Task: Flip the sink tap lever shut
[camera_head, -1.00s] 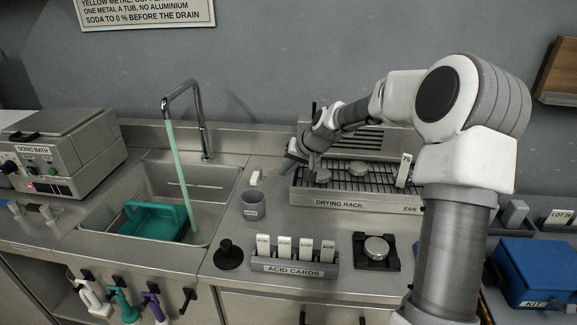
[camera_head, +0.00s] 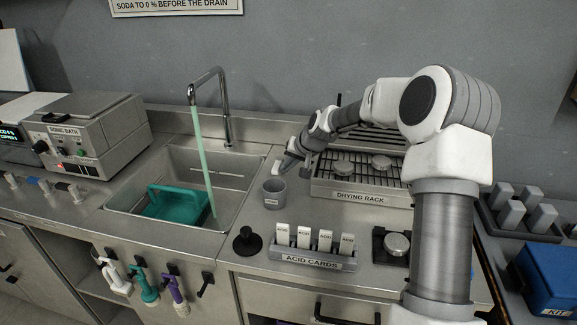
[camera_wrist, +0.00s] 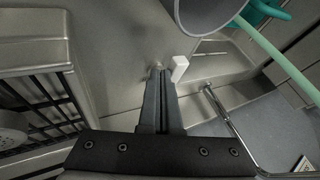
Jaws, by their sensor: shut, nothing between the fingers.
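The sink tap (camera_head: 226,105) is a tall bent metal spout with a pale green stream (camera_head: 203,160) running from it into the sink (camera_head: 238,180). A small white lever (camera_head: 277,167) stands on the counter right of the sink; in the wrist view the lever (camera_wrist: 180,68) is a short white block. My gripper (camera_head: 287,163) is low over the counter, close on the right side of the lever. In the wrist view my gripper (camera_wrist: 159,72) has its fingers together and empty, with a small gap to the lever. Contact cannot be told.
A grey cup (camera_head: 274,194) stands just in front of the lever, and its rim is near my fingers in the wrist view. The drying rack (camera_head: 360,195) is close on the right. A teal tub (camera_head: 180,206) sits in the sink. Acid cards (camera_head: 315,262) stand at the front.

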